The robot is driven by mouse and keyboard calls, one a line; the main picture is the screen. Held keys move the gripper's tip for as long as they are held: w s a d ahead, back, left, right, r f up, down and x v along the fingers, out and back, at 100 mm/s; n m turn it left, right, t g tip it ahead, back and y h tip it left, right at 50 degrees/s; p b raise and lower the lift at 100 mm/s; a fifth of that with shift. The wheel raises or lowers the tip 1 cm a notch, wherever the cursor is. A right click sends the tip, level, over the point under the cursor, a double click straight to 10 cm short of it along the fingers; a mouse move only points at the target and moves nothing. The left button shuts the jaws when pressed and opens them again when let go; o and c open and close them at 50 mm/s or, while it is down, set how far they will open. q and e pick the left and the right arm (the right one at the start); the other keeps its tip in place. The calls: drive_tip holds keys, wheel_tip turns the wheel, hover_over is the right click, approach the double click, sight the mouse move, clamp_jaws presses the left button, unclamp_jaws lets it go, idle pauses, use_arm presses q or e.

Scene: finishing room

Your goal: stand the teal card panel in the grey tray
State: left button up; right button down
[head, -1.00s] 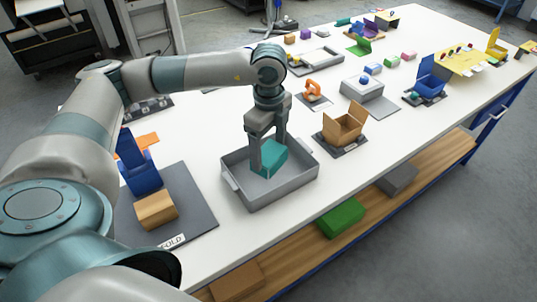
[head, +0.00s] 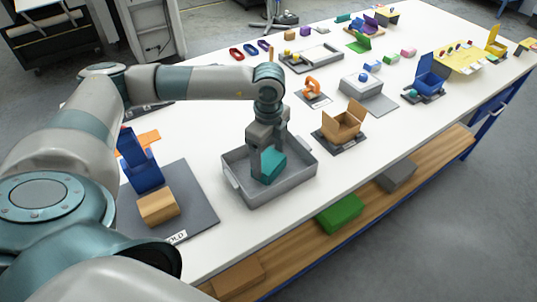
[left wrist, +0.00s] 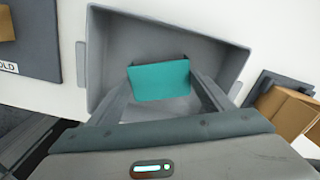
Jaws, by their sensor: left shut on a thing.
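The teal card panel (head: 271,166) is inside the grey tray (head: 290,188). My left gripper (head: 266,158) points down into the tray and is shut on the panel. In the left wrist view the panel (left wrist: 160,82) spans between the two fingers, its flat face toward the camera. The grey tray (left wrist: 110,45) surrounds it, with bare floor and walls visible around it. The panel's lower edge is hard to see, so I cannot tell whether it touches the tray floor. My right gripper is not in view.
A grey mat (head: 196,200) with a wooden block (head: 158,208) and a blue holder (head: 143,172) lies left of the tray. An open cardboard box (head: 342,124) stands to its right. White tabletop (head: 300,218) is clear in front of the tray.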

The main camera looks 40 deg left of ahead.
use_arm(q)
drive_tip(key=shift+s+f+b, duration=0.1)
drive_tip(key=shift+f+b, duration=0.3)
drive_tip(key=shift+s+f, duration=0.15)
drive_tip(key=shift+f, duration=0.1)
drive_tip(key=c, duration=0.4)
drive_tip(key=o, duration=1.3)
drive_tip(key=shift+o, duration=0.5)
drive_tip(key=shift+f, duration=0.1)
drive_tip(key=shift+w, duration=0.3)
